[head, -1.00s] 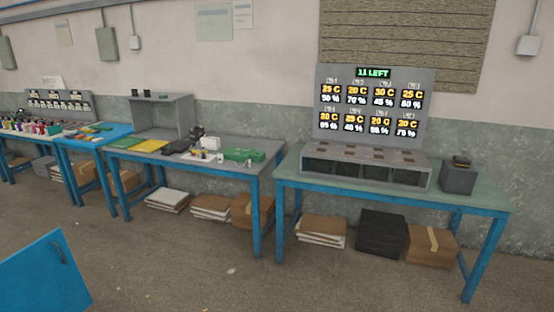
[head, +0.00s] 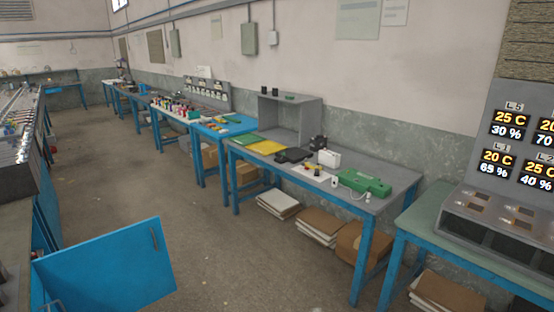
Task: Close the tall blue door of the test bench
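The blue door (head: 110,268) stands swung out into the aisle at the lower left of the head view. Neither of my grippers shows in this view.
A grey-topped blue table (head: 390,202) with a green device (head: 362,181) stands across the aisle. A display panel (head: 510,140) stands on the table at right. Boxes and papers lie beneath the tables. The aisle floor (head: 140,190) between the rows is clear.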

